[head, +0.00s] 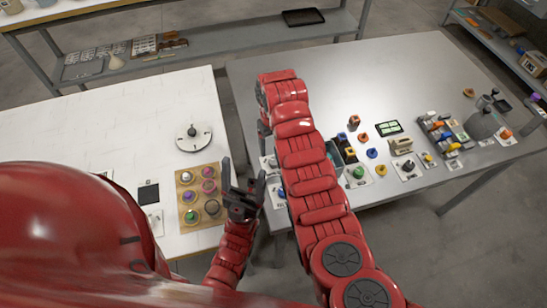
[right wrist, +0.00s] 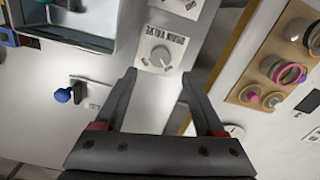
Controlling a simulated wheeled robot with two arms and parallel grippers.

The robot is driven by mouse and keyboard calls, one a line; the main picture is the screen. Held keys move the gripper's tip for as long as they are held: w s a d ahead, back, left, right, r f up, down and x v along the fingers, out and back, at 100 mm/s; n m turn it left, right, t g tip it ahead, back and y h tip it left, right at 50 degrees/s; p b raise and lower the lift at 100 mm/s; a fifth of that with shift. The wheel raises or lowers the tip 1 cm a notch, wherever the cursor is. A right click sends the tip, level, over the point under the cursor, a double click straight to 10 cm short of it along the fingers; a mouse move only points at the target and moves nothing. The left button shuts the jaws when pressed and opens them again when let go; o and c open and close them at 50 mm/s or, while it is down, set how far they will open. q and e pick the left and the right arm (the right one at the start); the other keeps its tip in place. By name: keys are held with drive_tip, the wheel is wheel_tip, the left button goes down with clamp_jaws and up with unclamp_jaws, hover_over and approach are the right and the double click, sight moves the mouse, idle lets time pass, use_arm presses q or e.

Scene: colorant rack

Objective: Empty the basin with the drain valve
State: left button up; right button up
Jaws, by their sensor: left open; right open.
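The drain valve (right wrist: 160,54) is a round pale knob on a white plate with upside-down lettering in the right wrist view. My right gripper (right wrist: 158,76) is open and empty, its fingertips just short of the knob on either side of its plate. The basin (right wrist: 110,35) is a grey-walled box at upper left of that view; in the head view a bit of it (head: 334,153) shows beside my right arm, which hides the rest and the valve. My right gripper is mostly hidden in the head view. My left gripper (head: 243,173) is open and empty beside the pegboard.
The pegboard (head: 187,175) with several coloured rings stands on the white table at left. A dial (head: 193,135) lies behind it. The grey table holds a green knob (head: 358,172), bottles and a colour rack (head: 440,130). A gap separates the tables.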

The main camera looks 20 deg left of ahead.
sight(274, 160)
drive_tip(key=shift+f, duration=3.5)
clamp_jaws()
